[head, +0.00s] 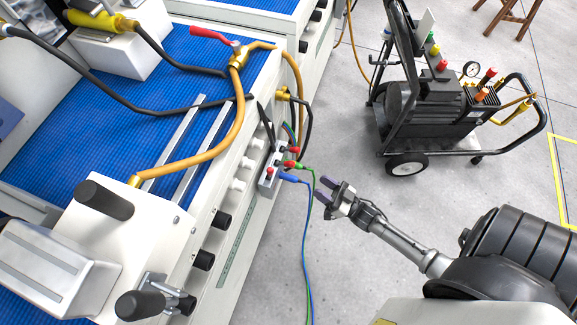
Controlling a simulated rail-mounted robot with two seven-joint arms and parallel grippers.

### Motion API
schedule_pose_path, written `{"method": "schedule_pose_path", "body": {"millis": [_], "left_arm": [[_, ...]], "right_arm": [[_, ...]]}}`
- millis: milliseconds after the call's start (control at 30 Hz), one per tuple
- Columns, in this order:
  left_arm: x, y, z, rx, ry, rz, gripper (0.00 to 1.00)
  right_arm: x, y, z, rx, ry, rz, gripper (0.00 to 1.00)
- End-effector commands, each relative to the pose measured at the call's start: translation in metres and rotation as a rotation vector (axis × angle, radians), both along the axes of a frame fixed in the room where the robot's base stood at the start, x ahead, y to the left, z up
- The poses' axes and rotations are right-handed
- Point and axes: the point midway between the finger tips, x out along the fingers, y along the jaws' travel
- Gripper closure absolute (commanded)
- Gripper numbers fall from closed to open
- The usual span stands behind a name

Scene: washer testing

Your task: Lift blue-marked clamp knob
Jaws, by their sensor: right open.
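Two large black clamp knobs stand on the white fixture at the lower left: an upper black knob (104,200) and a lower black knob (140,305) beside a metal clamp. I cannot make out a blue mark on either. Smaller black knobs (221,220) sit on the bench's front face. My right gripper (327,192) is open and empty, with dark fingertips pointing left toward the bench front. It is just right of the hanging blue and green cables, well right of the knobs. My left gripper is not in view.
A connector block (270,172) with a blue cable plug (290,177) juts from the bench front. A brown hose (217,147) runs over the blue bench mat (185,70). A black wheeled cart (435,120) stands at the upper right. Grey floor (265,285) is clear.

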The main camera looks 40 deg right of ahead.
Motion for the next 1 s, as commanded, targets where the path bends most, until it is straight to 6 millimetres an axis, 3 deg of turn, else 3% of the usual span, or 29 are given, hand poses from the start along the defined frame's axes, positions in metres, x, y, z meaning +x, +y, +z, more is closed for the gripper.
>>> {"method": "schedule_pose_path", "body": {"millis": [267,800,1000], "left_arm": [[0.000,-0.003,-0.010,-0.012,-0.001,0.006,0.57],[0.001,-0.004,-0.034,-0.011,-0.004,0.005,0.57],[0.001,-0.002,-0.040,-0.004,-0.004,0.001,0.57]], "right_arm": [[0.002,0.000,-0.002,0.017,-0.055,0.031,0.55],[0.084,0.026,0.032,0.015,-0.055,0.032,0.55],[0.104,0.033,0.041,0.017,-0.054,0.032,0.55]]}}
